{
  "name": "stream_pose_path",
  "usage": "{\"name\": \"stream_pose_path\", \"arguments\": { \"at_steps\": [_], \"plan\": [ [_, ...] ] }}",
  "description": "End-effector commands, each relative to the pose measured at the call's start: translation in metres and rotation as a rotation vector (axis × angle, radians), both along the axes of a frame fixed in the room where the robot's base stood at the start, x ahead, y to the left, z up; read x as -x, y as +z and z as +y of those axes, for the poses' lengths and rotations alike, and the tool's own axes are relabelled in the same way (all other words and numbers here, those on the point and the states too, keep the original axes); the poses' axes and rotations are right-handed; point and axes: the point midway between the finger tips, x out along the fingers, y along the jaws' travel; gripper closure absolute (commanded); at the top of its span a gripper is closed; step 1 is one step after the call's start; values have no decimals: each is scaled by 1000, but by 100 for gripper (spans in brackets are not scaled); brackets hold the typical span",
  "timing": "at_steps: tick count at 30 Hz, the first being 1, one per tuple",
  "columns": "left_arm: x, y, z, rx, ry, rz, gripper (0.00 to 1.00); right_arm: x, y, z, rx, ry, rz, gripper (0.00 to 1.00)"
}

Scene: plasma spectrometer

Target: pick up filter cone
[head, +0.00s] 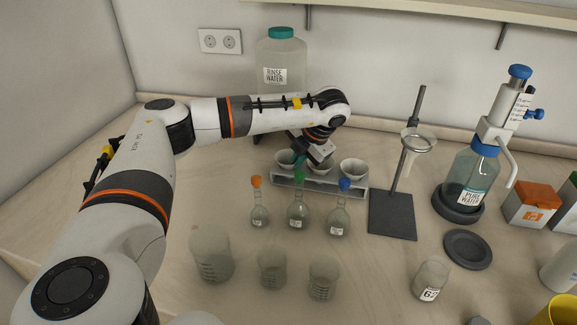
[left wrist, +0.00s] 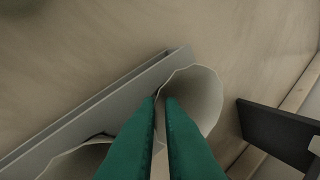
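Three pale filter cones stand in a grey rack (head: 330,189) at the back middle: a left one (head: 285,157), a middle one (head: 319,168) and a right one (head: 352,167). My left gripper (head: 302,163) points down at the rack, by the left and middle cones. In the left wrist view, its green fingers (left wrist: 160,104) are close together with a narrow gap, overlapping the near side of one cone (left wrist: 203,98). I cannot tell whether they press on its wall. Another cone (left wrist: 80,162) shows at lower left, partly hidden. My right gripper is out of view.
Flasks with orange (head: 259,217), green (head: 298,215) and blue (head: 339,222) stoppers stand before the rack. A funnel stand (head: 392,215) is to its right, a rinse water bottle (head: 281,60) behind. Beakers (head: 212,258) stand in front.

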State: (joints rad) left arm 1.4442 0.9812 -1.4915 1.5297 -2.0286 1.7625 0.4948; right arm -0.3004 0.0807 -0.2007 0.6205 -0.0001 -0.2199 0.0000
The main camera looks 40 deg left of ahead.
Motion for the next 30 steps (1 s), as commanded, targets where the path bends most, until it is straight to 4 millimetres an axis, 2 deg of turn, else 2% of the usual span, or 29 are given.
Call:
{"name": "stream_pose_path", "arguments": {
  "at_steps": [4, 9, 12, 24, 28, 30],
  "plan": [
    [0, -9, 4, -1, 0, 0, 93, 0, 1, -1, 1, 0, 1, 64],
    [0, -9, 4, 0, 0, -1, 93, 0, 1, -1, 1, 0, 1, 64],
    [0, -9, 4, 0, 0, 0, 100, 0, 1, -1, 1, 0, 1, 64],
    [0, -9, 4, 0, 0, 0, 100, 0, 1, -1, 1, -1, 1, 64],
    [-1, -1, 4, 1, 0, -2, 100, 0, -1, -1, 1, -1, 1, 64],
    [-1, 10, 4, 1, 0, -4, 100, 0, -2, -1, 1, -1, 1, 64]
  ]
}}
